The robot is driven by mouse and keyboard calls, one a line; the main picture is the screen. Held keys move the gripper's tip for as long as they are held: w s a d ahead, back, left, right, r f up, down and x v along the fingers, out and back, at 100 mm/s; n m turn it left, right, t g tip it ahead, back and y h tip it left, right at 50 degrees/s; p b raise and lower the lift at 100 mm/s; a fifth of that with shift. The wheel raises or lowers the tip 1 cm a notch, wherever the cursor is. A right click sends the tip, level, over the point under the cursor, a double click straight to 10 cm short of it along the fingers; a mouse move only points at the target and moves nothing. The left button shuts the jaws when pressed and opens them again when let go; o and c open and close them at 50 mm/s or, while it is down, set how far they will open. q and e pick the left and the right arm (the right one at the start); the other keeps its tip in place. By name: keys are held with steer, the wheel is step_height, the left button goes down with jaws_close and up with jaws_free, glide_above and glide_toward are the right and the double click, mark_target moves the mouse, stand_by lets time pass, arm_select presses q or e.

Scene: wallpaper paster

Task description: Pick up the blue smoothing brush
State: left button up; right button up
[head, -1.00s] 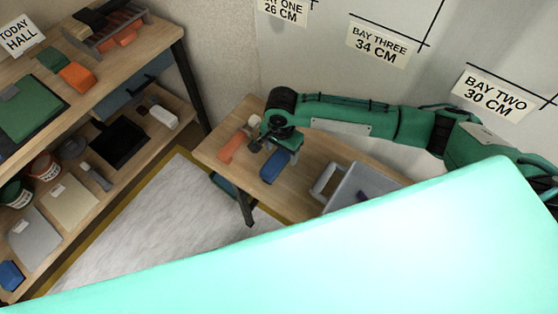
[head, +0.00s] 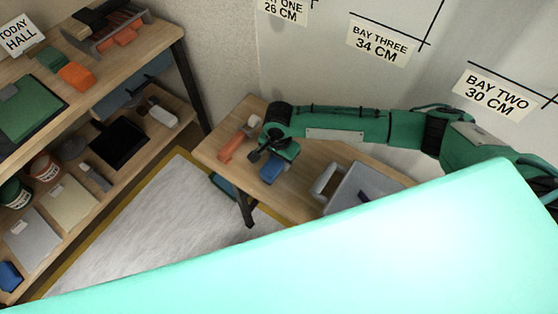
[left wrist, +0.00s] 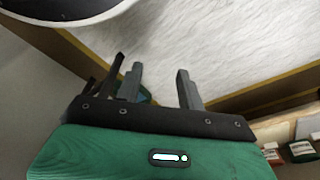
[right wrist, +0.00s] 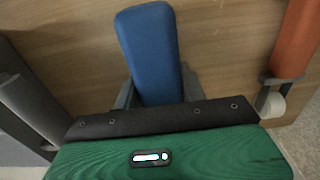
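The blue smoothing brush (head: 271,171) lies on the small wooden table, partly hidden by my right gripper (head: 266,154) in the head view. In the right wrist view the brush (right wrist: 150,50) lies lengthwise between the fingers of my right gripper (right wrist: 157,92). One finger stands at each side of its near end, close to its edges; I cannot tell whether they touch it. The right gripper looks open. My left gripper (left wrist: 158,88) is open and empty in the left wrist view, away from the brush; the head view does not show it.
An orange-handled tool (head: 232,147) lies left of the brush, close to the right gripper. A grey tray (head: 352,190) stands to its right on the table (head: 300,205). A two-level shelf (head: 180,100) with several tools stands at left. The wall is behind the table.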

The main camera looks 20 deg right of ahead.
arm_select(q)
steer(key=shift+f, duration=0.1)
